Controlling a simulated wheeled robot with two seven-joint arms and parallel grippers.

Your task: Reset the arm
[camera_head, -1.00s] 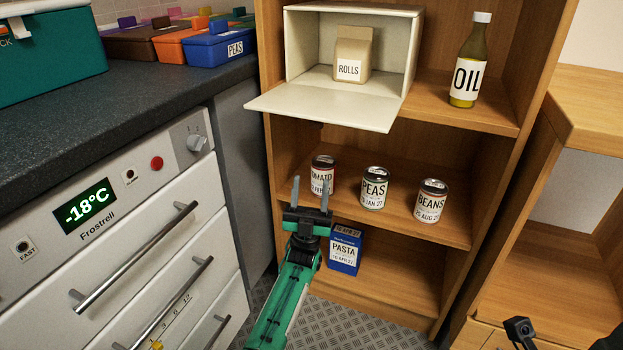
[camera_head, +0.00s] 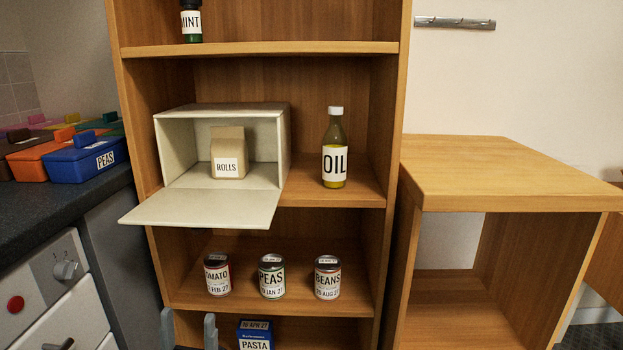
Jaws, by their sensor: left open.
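My left gripper (camera_head: 189,330) shows only by its two grey fingertips at the bottom edge of the head view. The fingers stand apart with nothing seen between them. They are in front of the lower shelf, left of the blue pasta box (camera_head: 255,336) and below the tomato can (camera_head: 217,275). The rest of my left arm is cut off by the frame. My right gripper is not in view.
The shelf unit (camera_head: 393,120) holds an open cream box (camera_head: 215,208) with a rolls bag (camera_head: 228,153), an oil bottle (camera_head: 334,150), a peas can (camera_head: 271,277) and a beans can (camera_head: 327,278). A wooden cabinet (camera_head: 510,172) stands right, a counter (camera_head: 45,215) left.

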